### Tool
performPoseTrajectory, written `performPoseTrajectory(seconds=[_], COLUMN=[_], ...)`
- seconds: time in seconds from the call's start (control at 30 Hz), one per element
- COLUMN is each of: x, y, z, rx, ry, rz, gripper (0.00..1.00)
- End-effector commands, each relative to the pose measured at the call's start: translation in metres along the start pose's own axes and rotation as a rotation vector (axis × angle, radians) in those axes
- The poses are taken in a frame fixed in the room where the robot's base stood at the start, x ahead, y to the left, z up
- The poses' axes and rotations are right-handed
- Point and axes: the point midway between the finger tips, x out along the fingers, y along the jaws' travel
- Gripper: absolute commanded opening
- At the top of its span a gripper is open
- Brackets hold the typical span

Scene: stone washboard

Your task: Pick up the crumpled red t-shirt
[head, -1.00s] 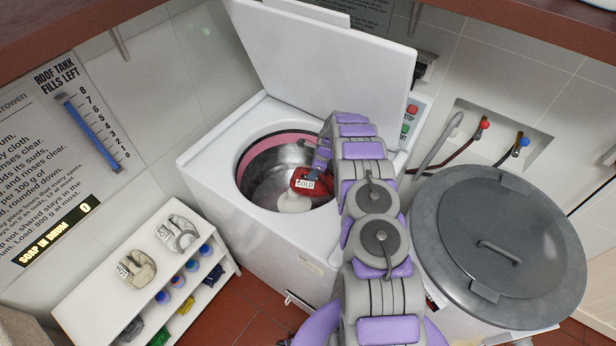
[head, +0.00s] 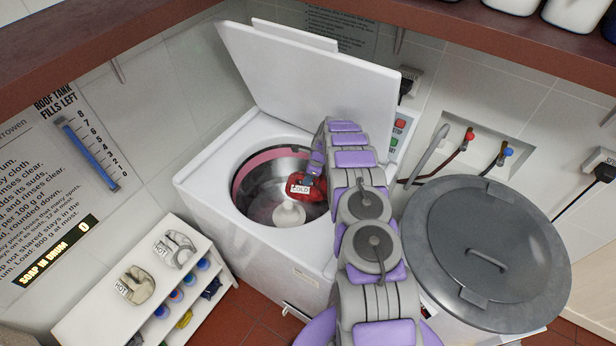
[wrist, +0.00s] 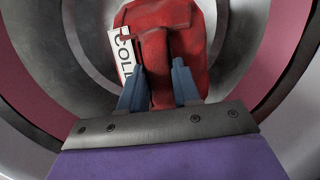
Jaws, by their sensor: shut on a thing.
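The crumpled red t-shirt (head: 316,189) is at the open mouth of the washing machine drum, at the end of my arm. It carries a white tag reading "COLD", partly cut off in the wrist view. In the wrist view the red t-shirt (wrist: 180,35) fills the space between and beyond the two blue-grey fingers of my gripper (wrist: 157,85). A fold of red cloth is pinched between the fingers. In the head view my arm hides the fingers and part of the shirt.
The top-loading washing machine (head: 250,250) has its lid (head: 320,90) raised behind my arm. The drum (head: 265,190) holds a pale agitator. A lidded metal bin (head: 485,250) stands right. A white shelf (head: 90,320) at lower left bears two HOT-tagged cloths.

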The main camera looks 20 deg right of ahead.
Motion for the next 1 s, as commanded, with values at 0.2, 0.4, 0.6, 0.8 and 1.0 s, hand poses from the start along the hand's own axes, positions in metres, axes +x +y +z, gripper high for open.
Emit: performPoseTrajectory(seconds=[0.2,0.4,0.6,0.8,1.0], x=[-0.018,-0.032,-0.045,-0.058,-0.072], y=[0.000,0.000,0.000,0.000,0.000], z=[0.006,0.010,0.014,0.018,0.022], rx=[0.000,0.000,0.000,0.000,0.000], ry=[0.000,0.000,0.000,0.000,0.000], rz=[-0.001,-0.001,-0.001,-0.001,-0.001], gripper=[0.00,0.00,0.00,0.00,0.00])
